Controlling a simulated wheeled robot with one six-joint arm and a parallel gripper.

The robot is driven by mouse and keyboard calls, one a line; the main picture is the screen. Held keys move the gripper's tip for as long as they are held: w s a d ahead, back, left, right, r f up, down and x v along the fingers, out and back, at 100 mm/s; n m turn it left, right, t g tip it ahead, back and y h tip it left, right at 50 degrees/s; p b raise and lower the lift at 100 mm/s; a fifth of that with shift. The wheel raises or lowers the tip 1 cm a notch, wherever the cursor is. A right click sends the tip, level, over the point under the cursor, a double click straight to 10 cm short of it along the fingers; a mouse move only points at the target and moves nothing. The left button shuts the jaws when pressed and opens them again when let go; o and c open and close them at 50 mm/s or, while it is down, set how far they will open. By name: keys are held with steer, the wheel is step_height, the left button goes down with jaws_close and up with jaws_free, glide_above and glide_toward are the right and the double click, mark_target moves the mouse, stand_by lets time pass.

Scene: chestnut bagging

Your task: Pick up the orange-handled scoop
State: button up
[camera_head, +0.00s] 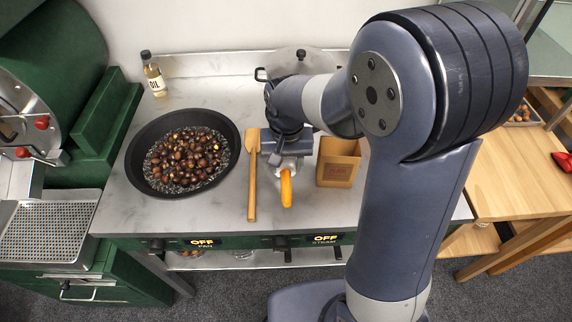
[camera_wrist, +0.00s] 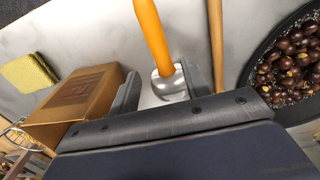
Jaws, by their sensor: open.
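The orange-handled scoop lies on the grey marble counter, its orange handle (camera_head: 286,190) toward the counter's front edge. In the wrist view the handle (camera_wrist: 152,32) runs up from its shiny metal end (camera_wrist: 168,84). My gripper (camera_head: 288,160) is over the metal end of the scoop. In the wrist view my gripper (camera_wrist: 160,88) has one finger on each side of that metal end, with the jaws apart. I cannot tell whether either finger touches it. The far part of the scoop is hidden by my gripper.
A wooden spatula (camera_head: 252,185) lies close left of the scoop. A black pan (camera_head: 133,160) of chestnuts stands further left. A brown paper bag (camera_head: 339,165) stands close right. An oil bottle (camera_head: 154,76) and a lidded pot (camera_head: 300,62) are at the back.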

mark_target(286, 179)
steer(key=shift+s+a+f+p, duration=0.1)
steer(key=shift+f+p, duration=0.4)
steer(key=shift+f, duration=3)
jaws_close()
